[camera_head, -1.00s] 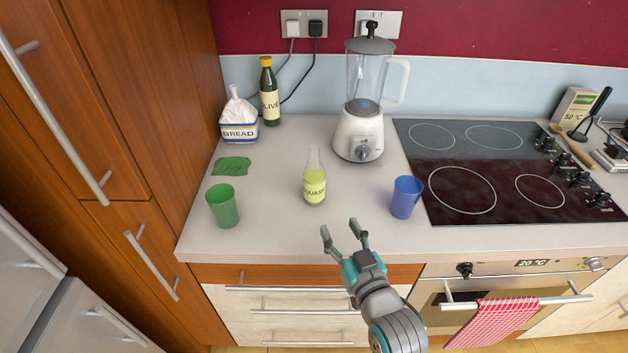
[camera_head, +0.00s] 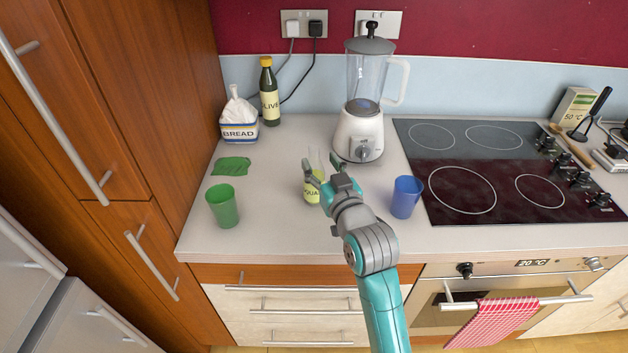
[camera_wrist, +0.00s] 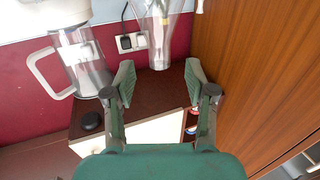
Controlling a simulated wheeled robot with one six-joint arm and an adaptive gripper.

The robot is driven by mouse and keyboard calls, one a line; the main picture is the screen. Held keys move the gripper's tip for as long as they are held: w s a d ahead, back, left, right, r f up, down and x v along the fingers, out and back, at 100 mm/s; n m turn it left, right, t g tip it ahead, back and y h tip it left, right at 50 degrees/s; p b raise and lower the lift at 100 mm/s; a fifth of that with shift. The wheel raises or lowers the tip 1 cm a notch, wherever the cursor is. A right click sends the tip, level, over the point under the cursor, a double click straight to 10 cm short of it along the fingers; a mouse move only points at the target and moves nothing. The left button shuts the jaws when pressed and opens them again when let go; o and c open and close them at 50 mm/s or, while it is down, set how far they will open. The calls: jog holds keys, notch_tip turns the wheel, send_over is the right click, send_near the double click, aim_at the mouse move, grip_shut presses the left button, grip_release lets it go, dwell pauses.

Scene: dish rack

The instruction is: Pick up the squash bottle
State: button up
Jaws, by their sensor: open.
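The squash bottle (camera_head: 312,193) stands upright on the counter, with a clear upper part and a yellow-green lower part with a label. My gripper (camera_head: 321,166) is open and empty, in front of the bottle and partly covering it in the head view. In the wrist view, which looks upside down, the clear upper part of the bottle (camera_wrist: 159,38) shows beyond and between my open fingers (camera_wrist: 158,82). I cannot tell the exact gap between fingers and bottle.
A blue cup (camera_head: 406,198) stands to the right and a green cup (camera_head: 223,207) to the left. The hob (camera_head: 490,175) is at right.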

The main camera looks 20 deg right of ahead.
aim_at(316, 154)
jog(key=shift+w+r, duration=0.1)
jog(key=shift+w, duration=2.5)
grip_shut()
